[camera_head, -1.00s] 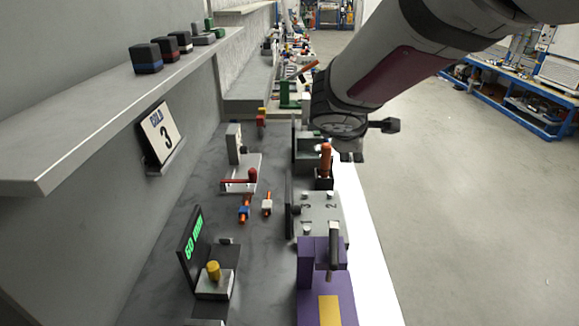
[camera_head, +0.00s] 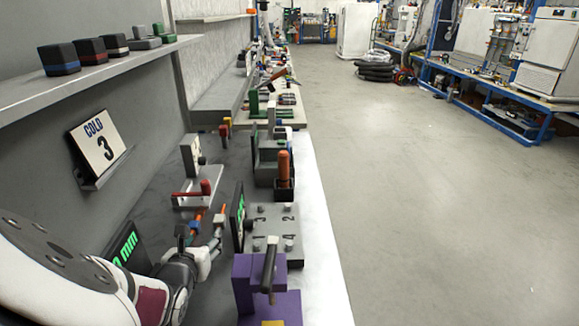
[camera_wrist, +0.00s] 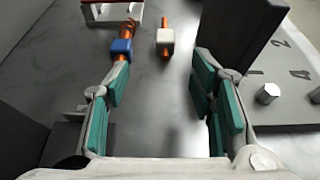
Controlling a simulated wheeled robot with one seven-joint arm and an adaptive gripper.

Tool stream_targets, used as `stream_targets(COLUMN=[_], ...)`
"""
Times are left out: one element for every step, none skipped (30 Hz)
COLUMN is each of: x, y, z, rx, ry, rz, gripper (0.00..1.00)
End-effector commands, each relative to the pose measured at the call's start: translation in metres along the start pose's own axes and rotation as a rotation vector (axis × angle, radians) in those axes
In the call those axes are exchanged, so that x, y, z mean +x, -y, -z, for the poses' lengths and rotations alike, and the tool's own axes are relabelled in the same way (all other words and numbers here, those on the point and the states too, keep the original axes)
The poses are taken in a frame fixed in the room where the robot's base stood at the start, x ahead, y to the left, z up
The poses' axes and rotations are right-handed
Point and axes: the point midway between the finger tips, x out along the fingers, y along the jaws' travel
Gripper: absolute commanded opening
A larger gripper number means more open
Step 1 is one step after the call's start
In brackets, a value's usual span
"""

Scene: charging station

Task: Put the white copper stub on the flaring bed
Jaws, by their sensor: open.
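The white copper stub (camera_wrist: 165,38), an orange tube with a white collar, lies on the grey bench ahead of my gripper in the wrist view; it also shows in the head view (camera_head: 220,221). A similar stub with a blue collar (camera_wrist: 122,47) lies to its left, close to the left finger. My gripper (camera_wrist: 158,78) is open and empty, with teal pads, and the white stub is beyond the fingertips. I cannot tell for sure which fixture is the flaring bed; a red-handled fixture (camera_head: 194,196) stands just beyond the stubs.
A grey numbered plate (camera_head: 273,229) with posts stands to the right, beside a dark upright panel (camera_wrist: 232,40). A purple block (camera_head: 267,292) with a black handle is nearer. A green-digit display (camera_head: 126,246) stands by my arm. Bare bench surface (camera_wrist: 155,120) shows between the fingers.

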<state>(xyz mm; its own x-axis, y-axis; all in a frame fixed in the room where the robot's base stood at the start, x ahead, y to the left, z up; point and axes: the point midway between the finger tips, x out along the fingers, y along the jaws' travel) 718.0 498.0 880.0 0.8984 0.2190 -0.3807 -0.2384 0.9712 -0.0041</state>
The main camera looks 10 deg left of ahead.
Motion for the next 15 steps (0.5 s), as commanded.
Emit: stream_targets(x=[0.009,0.014,0.022,0.029,0.034,0.042,0.048,0.053,0.059,0.063,0.067,0.071,0.074,0.076,0.077], y=[0.002,0.002,0.002,0.002,0.002,0.002,0.003,0.003,0.003,0.003,0.002,0.002,0.003,0.002,0.002], z=[0.000,0.000,0.001,0.000,0.000,0.000,0.000,0.000,0.000,0.000,-0.001,-0.001,0.000,0.000,-0.001], rx=[0.000,0.002,0.001,0.001,0.002,0.002,0.002,0.003,0.003,0.003,0.004,0.004,0.004,0.004,0.005], ry=[0.001,0.001,0.000,0.001,0.001,0.000,0.001,0.000,-0.001,0.000,0.000,0.000,-0.001,-0.002,-0.001], rz=[0.003,0.003,0.004,0.004,0.004,0.004,0.004,0.004,0.004,0.004,0.003,0.003,0.004,0.003,0.003], gripper=[0.50,0.50,0.50,0.50,0.50,0.50,0.50,0.50,0.50,0.50,0.50,0.50,0.50,0.50,0.50])
